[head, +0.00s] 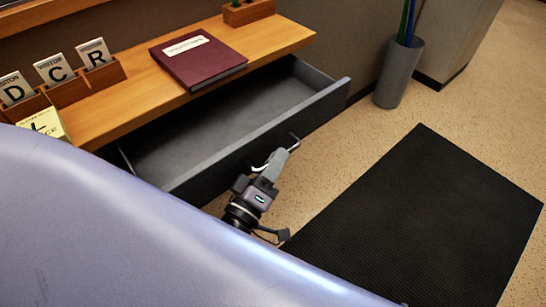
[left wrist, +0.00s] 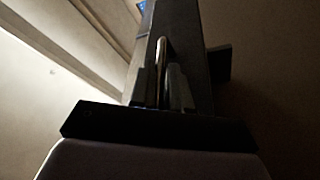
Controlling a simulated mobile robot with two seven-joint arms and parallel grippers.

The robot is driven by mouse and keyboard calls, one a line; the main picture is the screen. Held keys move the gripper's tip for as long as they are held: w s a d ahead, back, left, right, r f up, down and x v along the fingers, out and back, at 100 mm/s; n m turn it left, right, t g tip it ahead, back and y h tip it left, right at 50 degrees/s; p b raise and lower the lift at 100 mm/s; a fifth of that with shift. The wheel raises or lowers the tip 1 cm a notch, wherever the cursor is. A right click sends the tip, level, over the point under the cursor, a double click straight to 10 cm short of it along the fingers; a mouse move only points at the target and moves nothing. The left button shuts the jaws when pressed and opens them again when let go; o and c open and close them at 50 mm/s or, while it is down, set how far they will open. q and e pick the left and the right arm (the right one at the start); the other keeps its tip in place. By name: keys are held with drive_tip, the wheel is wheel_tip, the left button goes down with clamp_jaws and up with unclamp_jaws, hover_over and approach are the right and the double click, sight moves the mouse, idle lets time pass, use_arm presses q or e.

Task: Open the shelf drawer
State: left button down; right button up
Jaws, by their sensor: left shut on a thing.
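The shelf drawer (head: 258,134) is dark grey and sits under the wooden shelf (head: 130,92). It stands pulled well out, and its inside looks empty. A thin metal bar handle (head: 293,139) is on its front face. My left gripper (head: 272,164) is at the drawer front and is shut on the handle. In the left wrist view the handle (left wrist: 161,60) runs upright between the two fingers of the gripper (left wrist: 163,88). My right gripper is not in view. A large lilac part of my own body hides the lower left of the head view.
A maroon book (head: 198,58), badge holders (head: 68,90) and a yellow box (head: 43,122) are on the shelf. A grey bin (head: 398,75) stands on the floor beyond the drawer. A black mat (head: 425,220) lies on the clear floor at right.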

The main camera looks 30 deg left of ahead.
use_arm(q)
drive_tip(key=c, duration=1.2)
unclamp_jaws()
drive_tip(key=shift+o, duration=0.2)
drive_tip(key=shift+s, duration=0.1)
drive_tip(key=v, duration=0.7)
drive_tip(key=shift+b, duration=0.35)
drive_tip(key=s+a+f+m+g+p, duration=0.2)
drive_tip(key=s+f+m+g+p, duration=0.3)
drive_tip(key=m+g, duration=0.5)
wheel_tip(320, 180, down, 4)
drive_tip(key=m+p, duration=0.2)
drive_tip(key=m, duration=0.1)
drive_tip(key=shift+r+h, duration=0.25)
drive_tip(key=shift+h, duration=0.15)
